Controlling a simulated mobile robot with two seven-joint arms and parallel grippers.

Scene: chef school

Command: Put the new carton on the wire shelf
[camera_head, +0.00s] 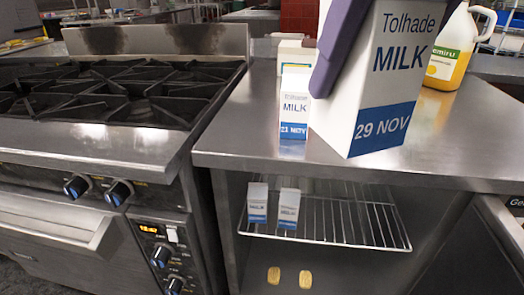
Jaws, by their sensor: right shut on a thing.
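My right gripper (336,48) comes in from the top, a purple finger against the left side of a large white milk carton (385,75) marked 29 NOV. It is shut on this carton, which is upright and slightly turned, close to the camera over the steel counter. I cannot tell whether its base touches the counter. A second milk carton (294,105), its date looking like 21 or 23 NOV, stands behind its left side. The wire shelf (350,222) is below the counter, with two small milk cartons (257,203) (288,209) at its left. My left gripper is not in view.
The right part of the wire shelf is bare. The counter (235,140) overhangs the shelf's opening. A stove (95,140) stands at left. A juice bottle (452,55) stands at back right. Two yellow items (289,277) lie below the shelf.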

